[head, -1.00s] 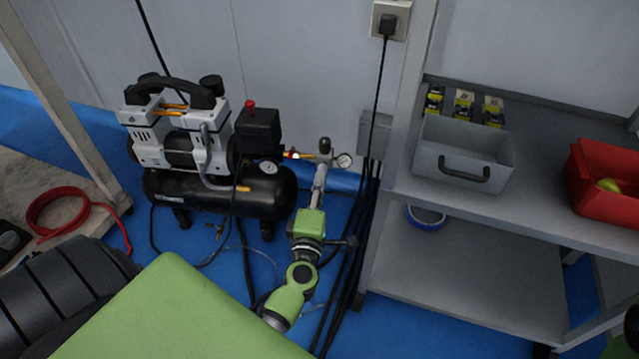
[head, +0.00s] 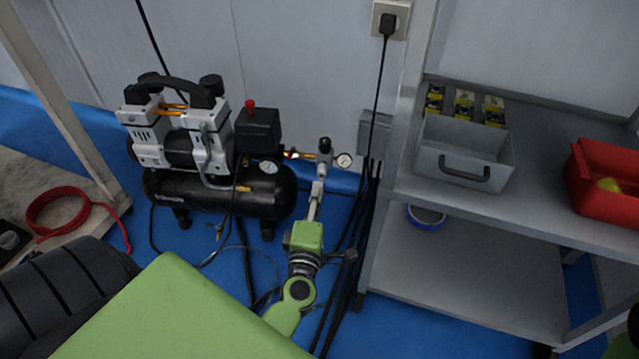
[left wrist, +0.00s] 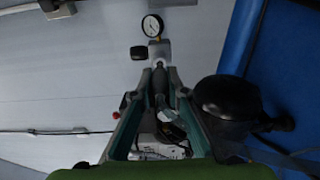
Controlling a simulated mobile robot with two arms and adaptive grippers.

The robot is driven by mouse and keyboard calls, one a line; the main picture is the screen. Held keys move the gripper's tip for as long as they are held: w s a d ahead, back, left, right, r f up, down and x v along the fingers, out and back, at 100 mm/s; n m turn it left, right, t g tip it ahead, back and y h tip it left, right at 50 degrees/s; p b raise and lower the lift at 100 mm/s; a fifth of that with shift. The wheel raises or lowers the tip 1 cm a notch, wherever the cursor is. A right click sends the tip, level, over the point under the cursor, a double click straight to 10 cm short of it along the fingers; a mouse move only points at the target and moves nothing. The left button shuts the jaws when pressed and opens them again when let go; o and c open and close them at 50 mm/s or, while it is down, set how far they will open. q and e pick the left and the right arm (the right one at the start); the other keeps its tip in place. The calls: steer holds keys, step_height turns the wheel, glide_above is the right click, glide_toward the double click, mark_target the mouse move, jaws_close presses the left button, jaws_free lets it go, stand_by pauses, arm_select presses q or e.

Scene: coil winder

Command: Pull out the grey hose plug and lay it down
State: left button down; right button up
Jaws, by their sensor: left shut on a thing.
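The hose plug (left wrist: 159,85) shows as a dark grey piece between the fingers of my left gripper (left wrist: 159,74) in the left wrist view. The gripper is shut on it. Just past the fingertips is the regulator (left wrist: 159,50) with its round gauge (left wrist: 152,26). I cannot tell whether the plug still touches the regulator. In the head view my left gripper (head: 316,188) sits just below the regulator (head: 323,160), to the right of the black compressor tank (head: 225,192). The plug is too small to make out there. My right gripper is not in view.
A grey shelf (head: 470,270) stands to the right, with a grey bin (head: 464,150), a red bin (head: 605,185) and a blue tape roll (head: 426,217). Black cables (head: 366,215) hang beside the shelf. A red hose (head: 60,210) lies at left. Blue floor is around the compressor.

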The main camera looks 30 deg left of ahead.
arm_select(q)
steer(key=shift+v, duration=1.45)
